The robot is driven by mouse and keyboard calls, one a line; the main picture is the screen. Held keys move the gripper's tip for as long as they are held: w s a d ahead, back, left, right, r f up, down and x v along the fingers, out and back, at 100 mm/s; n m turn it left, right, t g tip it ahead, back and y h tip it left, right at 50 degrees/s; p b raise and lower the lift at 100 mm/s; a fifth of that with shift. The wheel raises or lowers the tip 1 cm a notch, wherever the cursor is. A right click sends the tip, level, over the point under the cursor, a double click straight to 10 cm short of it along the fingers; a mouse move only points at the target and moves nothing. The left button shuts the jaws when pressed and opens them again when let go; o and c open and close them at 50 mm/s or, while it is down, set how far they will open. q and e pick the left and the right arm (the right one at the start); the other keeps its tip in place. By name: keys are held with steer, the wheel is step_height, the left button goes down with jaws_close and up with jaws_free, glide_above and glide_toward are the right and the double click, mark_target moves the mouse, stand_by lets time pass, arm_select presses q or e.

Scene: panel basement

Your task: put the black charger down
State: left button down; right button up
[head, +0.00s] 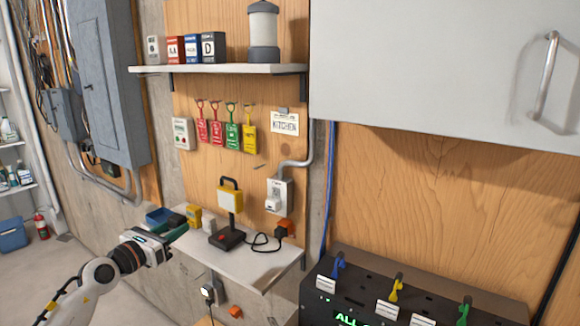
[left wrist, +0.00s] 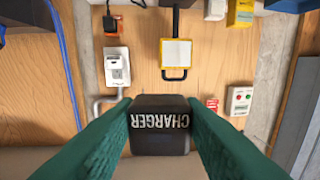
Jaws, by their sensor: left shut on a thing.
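My left gripper (head: 180,232) is over the left end of the low white shelf (head: 262,270) in the head view. In the left wrist view its green fingers (left wrist: 160,125) are shut on the black charger (left wrist: 160,138), one on each side. The charger's white lettering reads CHARGER and is upside down there. My right gripper is not in view.
A yellow work lamp (head: 230,200) with a black base stands mid-shelf, its cord trailing right. A black key panel (head: 400,300) stands at right.

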arm_select(q)
steer(key=s+a+r+n+t+y, duration=0.1)
steer(key=s+a+r+n+y, duration=0.15)
steer(key=a, duration=1.15)
steer(key=s+d+f+m+g+h, duration=0.1)
steer(key=s+d+f+m+h, duration=0.25)
steer(key=s+d+f, duration=0.95)
steer(key=s+d+f+n+y, duration=0.1)
steer(key=s+d, duration=0.3)
steer(key=s, duration=0.5)
steer(key=s+d+f+n+y, duration=0.1)
steer(key=s+d+f, duration=0.1)
steer(key=s, duration=0.7)
steer(key=shift+s+d+f+t, duration=0.25)
steer(key=shift+s+d+t, duration=0.1)
steer(key=shift+d, duration=0.55)
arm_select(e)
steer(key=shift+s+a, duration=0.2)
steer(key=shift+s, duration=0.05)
arm_select(q)
steer(key=shift+d+y, duration=0.1)
steer(key=shift+y, duration=0.4)
